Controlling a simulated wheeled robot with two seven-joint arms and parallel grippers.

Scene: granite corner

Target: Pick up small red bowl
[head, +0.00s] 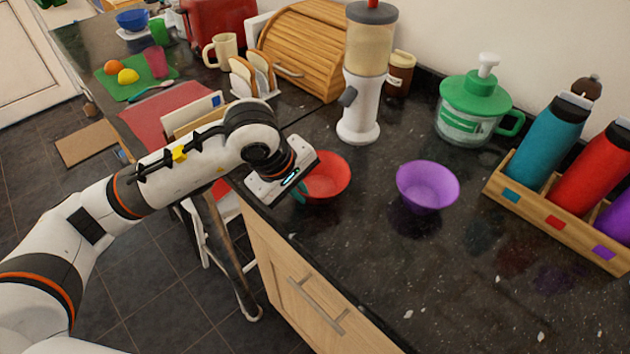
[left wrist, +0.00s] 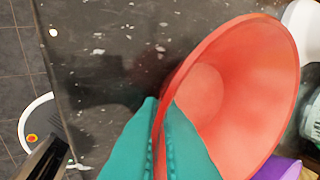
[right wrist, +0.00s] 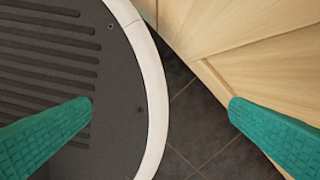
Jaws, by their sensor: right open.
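The small red bowl (head: 328,176) is near the counter's left edge in the head view and fills the right of the left wrist view (left wrist: 230,90). My left gripper (left wrist: 162,110) is shut on the bowl's rim, with one teal finger outside the wall and one inside. In the head view the left gripper's body covers the bowl's left side. I cannot tell whether the bowl touches the counter. My right gripper (right wrist: 160,112) is open and empty; its view shows my own base, dark floor tiles and wooden cabinet fronts.
A purple bowl (head: 428,184) stands to the right of the red one. A dispenser (head: 362,90) stands behind. A green-lidded jar (head: 472,105) and a wooden bottle rack (head: 555,225) are further right. The front part of the dark counter (head: 440,280) is clear.

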